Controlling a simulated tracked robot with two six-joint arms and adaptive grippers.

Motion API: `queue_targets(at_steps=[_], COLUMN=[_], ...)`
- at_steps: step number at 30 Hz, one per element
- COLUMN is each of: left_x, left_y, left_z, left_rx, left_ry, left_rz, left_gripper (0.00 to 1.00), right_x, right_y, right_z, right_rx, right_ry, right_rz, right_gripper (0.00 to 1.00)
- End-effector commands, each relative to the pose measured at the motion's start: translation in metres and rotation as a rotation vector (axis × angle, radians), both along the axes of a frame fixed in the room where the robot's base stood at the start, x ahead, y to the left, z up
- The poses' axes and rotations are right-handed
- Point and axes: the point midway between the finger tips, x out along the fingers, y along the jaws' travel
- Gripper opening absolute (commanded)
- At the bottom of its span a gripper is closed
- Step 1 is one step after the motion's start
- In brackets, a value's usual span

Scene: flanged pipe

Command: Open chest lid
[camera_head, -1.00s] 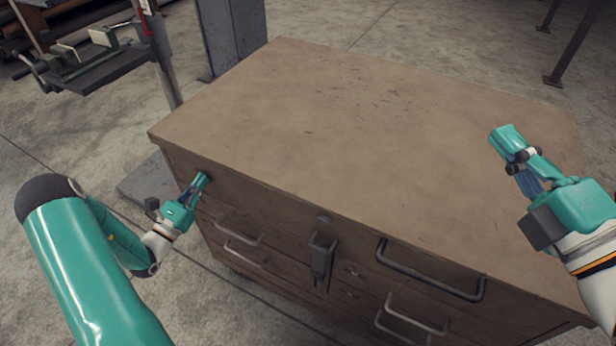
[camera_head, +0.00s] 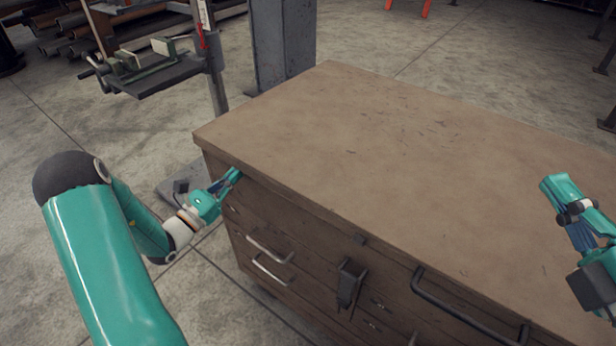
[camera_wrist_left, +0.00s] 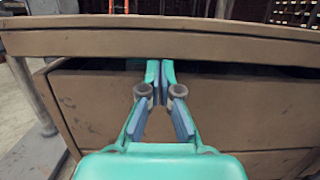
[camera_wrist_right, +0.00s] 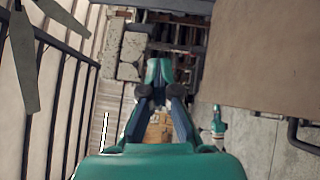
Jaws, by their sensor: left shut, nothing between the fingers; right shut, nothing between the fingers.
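The chest is a brown wooden cabinet with a broad flat lid (camera_head: 400,150) and drawers in its front (camera_head: 300,245). A dark hasp (camera_head: 349,284) hangs on the front, below a small fitting at the lid's edge. My left gripper (camera_head: 236,173) is shut and empty, its fingertips at the underside of the lid's front edge near the left corner. The left wrist view shows these fingertips (camera_wrist_left: 160,68) at a narrow dark gap beneath the lid edge (camera_wrist_left: 150,43). My right gripper (camera_head: 556,184) is shut and empty, apart from the lid at the right.
Handles (camera_head: 465,308) stick out from the chest's front. A vise stand (camera_head: 150,75) and a grey column (camera_head: 283,45) stand beyond the left corner. In the right wrist view, a railing (camera_wrist_right: 60,95) is at the left. Open concrete floor surrounds the chest.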

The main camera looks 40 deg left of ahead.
Motion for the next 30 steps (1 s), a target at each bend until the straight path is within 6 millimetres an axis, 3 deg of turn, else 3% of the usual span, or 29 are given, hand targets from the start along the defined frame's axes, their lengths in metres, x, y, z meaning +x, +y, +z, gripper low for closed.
queue_targets(at_steps=[3, 12, 20, 30], left_x=[-0.0003, -0.0005, -0.0006, -0.0006], left_y=[-0.0004, -0.0007, -0.0007, -0.0007], left_z=[0.0117, 0.0126, 0.0126, 0.0126], left_rx=[0.003, 0.001, 0.002, 0.002], left_ry=[0.008, 0.01, 0.009, 0.009], left_rz=[0.001, -0.001, -0.001, -0.001], left_gripper=[0.0, 0.0, 0.0, 0.0], right_x=[0.0, -0.0001, 0.0, -0.0011], right_y=[0.0, 0.0, -0.0001, -0.0016], right_z=[0.0002, 0.0004, 0.0004, 0.0003], right_rx=[0.0, 0.0, 0.0, 0.0], right_ry=[0.0, 0.0, 0.0, 0.0], right_rz=[0.0, 0.0, 0.0, -0.001], right_gripper=[0.0, 0.0, 0.39, 0.39])
